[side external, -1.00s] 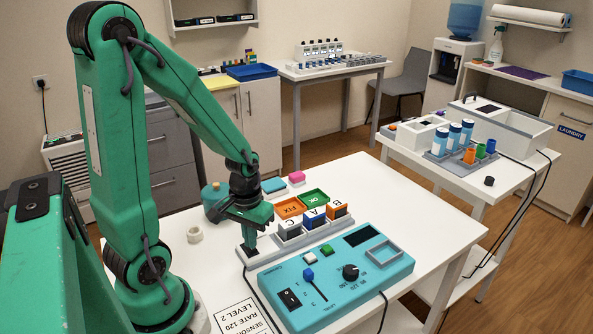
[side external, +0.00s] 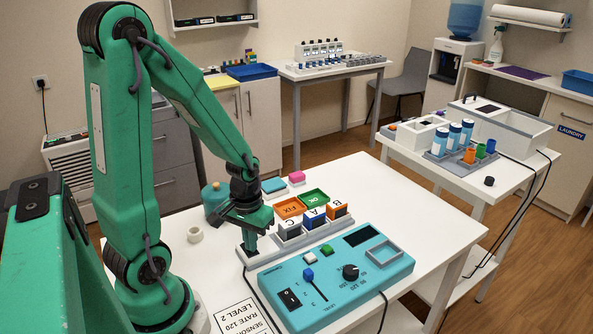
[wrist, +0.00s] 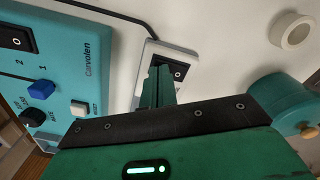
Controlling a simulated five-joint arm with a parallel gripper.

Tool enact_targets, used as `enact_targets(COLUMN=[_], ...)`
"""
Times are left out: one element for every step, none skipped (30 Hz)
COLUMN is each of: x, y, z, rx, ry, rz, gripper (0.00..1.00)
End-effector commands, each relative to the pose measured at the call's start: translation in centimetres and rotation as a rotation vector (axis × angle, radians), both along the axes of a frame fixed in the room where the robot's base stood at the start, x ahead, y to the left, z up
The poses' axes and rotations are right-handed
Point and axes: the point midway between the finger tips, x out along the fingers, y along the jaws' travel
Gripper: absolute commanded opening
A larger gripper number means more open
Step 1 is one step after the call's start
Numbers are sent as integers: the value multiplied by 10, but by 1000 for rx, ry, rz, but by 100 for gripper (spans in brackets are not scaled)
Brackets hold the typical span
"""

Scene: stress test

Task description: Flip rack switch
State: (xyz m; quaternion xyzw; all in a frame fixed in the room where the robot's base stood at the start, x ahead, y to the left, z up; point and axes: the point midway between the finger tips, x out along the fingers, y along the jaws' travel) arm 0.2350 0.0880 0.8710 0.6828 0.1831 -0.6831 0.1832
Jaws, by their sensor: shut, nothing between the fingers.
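The rack (side external: 327,232) is a light grey strip behind the teal control box, holding blocks C, A and B. Its left end carries a black rocker switch (wrist: 179,72), seen in the wrist view with a white mark on it. My gripper (side external: 250,252) points down over that left end. In the wrist view my gripper (wrist: 160,70) is shut with nothing in it. Its fingertips are at the switch and cover part of it. I cannot tell whether they touch it or which way the rocker is tilted.
The teal control box (side external: 340,285) stands close in front, with a black rocker switch (side external: 290,299), a blue slider knob (side external: 308,274) and a dial (side external: 350,272). A teal pot (side external: 214,203) stands behind my gripper. A white ring (side external: 195,234) lies left on open table.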

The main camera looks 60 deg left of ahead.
Motion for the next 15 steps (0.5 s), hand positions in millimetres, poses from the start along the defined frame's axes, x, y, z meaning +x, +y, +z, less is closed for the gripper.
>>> enact_targets(x=[0,0,0,0,0,0,0,0,0,0,0,0,1,1,1], y=[0,0,0,0,0,0,0,0,0,0,0,0,0,0,0], z=[-1,-1,-1,-2,-2,-2,-2,-1,-1,0,1,2,4,5,7], rx=[0,0,0,0,0,1,1,1,1,1,1,1,2,1,1], ry=[0,0,0,0,0,-1,-1,-1,-1,-1,-1,-2,-3,-3,-3], rz=[0,0,0,0,0,0,0,0,0,0,0,0,0,0,0], gripper=[0,0,0,0,0,0,0,0,0,0,0,0,0,0,0])
